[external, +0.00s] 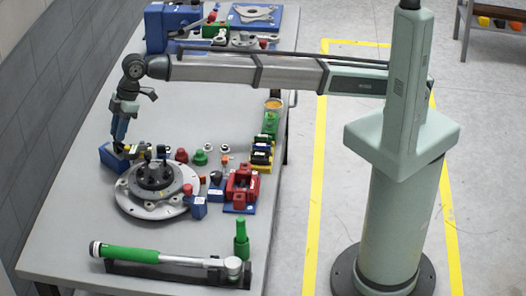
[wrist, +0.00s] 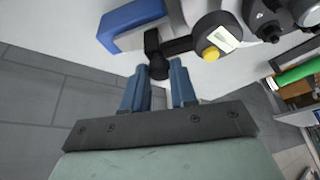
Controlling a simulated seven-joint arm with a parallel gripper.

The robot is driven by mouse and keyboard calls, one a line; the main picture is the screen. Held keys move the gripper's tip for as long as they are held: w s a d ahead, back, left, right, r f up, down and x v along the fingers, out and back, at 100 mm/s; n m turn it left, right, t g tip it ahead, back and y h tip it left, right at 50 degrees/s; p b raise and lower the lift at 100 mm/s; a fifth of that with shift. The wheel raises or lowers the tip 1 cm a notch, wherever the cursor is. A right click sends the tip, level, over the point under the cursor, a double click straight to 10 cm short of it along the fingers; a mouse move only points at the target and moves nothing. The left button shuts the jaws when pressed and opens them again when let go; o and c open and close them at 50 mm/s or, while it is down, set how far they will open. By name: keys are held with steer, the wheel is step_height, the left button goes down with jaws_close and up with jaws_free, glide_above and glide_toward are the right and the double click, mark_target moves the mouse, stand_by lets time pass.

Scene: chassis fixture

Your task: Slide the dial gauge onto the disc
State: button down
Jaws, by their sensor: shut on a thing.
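The dial gauge (wrist: 222,38) has a round black body, a pale display and a yellow button (wrist: 210,53). A black arm runs from it to a dark stem between my fingers. My gripper (wrist: 158,76) has two blue fingers, shut on that stem. In the external view my gripper (external: 119,144) points down at the far left of the disc, and the gauge is small and partly hidden there. The disc (external: 130,205) is a round, light grey plate with a dark raised hub (external: 155,177). Whether the gauge touches the disc cannot be told.
A blue holder (external: 110,158) stands left of the disc; it also shows in the wrist view (wrist: 128,22). Red, green and blue parts stand right of the disc, including a red block fixture (external: 242,187). A green-handled torque wrench (external: 130,254) lies in front.

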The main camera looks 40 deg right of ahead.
mark_target(122, 148)
steer(key=s, duration=0.3)
steer(key=shift+s+d, duration=0.15)
steer(key=shift+d, duration=0.15)
steer(key=c, duration=0.9)
jaws_free()
steer(key=shift+r, duration=0.1)
steer(key=v, duration=1.3)
steer(key=shift+d+r, duration=0.2)
steer(key=shift+r, duration=0.05)
